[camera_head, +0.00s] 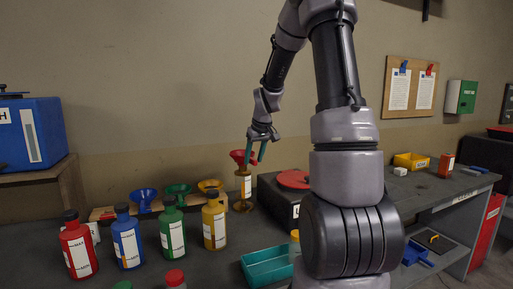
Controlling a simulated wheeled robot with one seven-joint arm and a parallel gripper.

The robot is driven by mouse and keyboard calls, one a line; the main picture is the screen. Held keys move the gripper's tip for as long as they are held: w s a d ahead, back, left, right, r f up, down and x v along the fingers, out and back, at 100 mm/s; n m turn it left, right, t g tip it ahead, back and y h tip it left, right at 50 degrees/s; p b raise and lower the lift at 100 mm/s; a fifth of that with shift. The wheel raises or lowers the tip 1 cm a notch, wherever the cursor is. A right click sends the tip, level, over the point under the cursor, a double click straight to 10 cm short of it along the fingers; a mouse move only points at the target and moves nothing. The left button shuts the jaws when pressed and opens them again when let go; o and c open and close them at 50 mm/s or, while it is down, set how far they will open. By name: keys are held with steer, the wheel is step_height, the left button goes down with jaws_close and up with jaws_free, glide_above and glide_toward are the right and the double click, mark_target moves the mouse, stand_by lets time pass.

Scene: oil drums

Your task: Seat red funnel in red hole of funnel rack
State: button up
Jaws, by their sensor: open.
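The red funnel (238,155) sits upright on top of a slim brass-coloured container (242,203) with a white label, right of the rack. My gripper (257,154) points down with its teal fingers apart, at the funnel's right side; I cannot tell whether it touches the funnel. The wooden funnel rack (103,214) stands at the back of the bench. It carries a blue funnel (143,196), a green funnel (178,190) and a yellow funnel (210,185). The rack's left end holds no visible funnel.
Red (77,245), blue (128,238), green (172,229) and yellow (214,224) bottles stand in front of the rack. A teal tray (259,273) lies at the front. A dark drum-like box with a red top (293,179) is right of the brass container, partly behind my arm.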

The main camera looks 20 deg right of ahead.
steer(key=shift+x, duration=0.9)
jaws_close()
steer(key=shift+r, duration=0.85)
steer(key=shift+r, duration=2.15)
